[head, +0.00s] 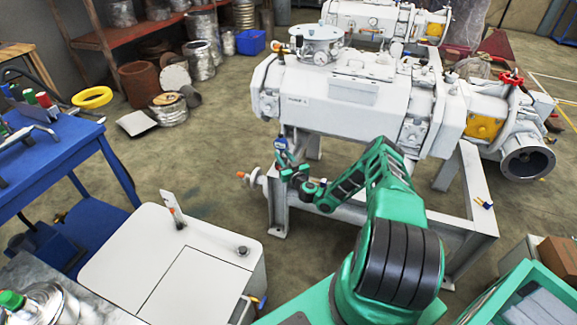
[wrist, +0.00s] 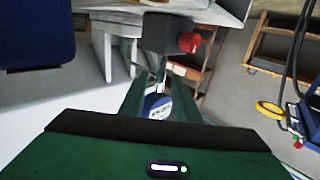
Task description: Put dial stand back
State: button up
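The dial stand shows in the wrist view as a dark grey block (wrist: 168,33) with a red knob (wrist: 189,42). A thin rod joins it to a small blue-rimmed dial (wrist: 157,106). My gripper (wrist: 155,74) has its two green fingers on either side of the stand's slim part, with the dial between them and the block just past the tips. It looks shut on the stand, though the contact is partly hidden. In the head view my gripper (head: 284,162) is in front of the white machine's left end, with a blue part (head: 281,144) at its tip.
The large white machine (head: 335,100) stands on a pale steel frame (head: 470,215). A blue workbench (head: 55,160) with tools is at the left. A white cabinet (head: 140,260) is at the front left. A yellow ring (head: 78,99) lies behind the bench. Open floor lies between bench and machine.

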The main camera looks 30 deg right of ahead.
jog(key=s+a, duration=0.1)
jog(key=s, duration=0.9)
jog(key=w+a+r+n+g+y, duration=0.1)
jog(key=w+a+r+n+y, duration=0.15)
jog(key=a+r+y, duration=0.2)
jog(key=w+a+r+n+g+y, duration=0.1)
jog(key=a+r+n+y, duration=0.3)
jog(key=a+r, duration=0.1)
jog(key=s+a+r+n+g+y, duration=0.2)
jog(key=s+a+r+n+g, duration=0.1)
jog(key=s+a+r+g, duration=0.3)
jog(key=s+d+r+m+g+h, duration=0.3)
jog(key=s+r+g, duration=0.1)
jog(key=s+r, duration=0.6)
jog(key=s+d+r+m+g+h, duration=0.2)
jog(key=s+r+m+g+h, duration=0.15)
jog(key=s+r, duration=0.7)
jog(key=s+r+m+g, duration=0.1)
jog(key=s+r+m, duration=0.2)
jog(key=s, duration=0.9)
jog(key=s+r+m+g+h, duration=0.1)
jog(key=s+r+m, duration=0.2)
jog(key=s, duration=0.9)
jog(key=shift+s+d+r+m+h, duration=0.2)
jog(key=shift+m+h, duration=0.1)
jog(key=shift+m, duration=0.7)
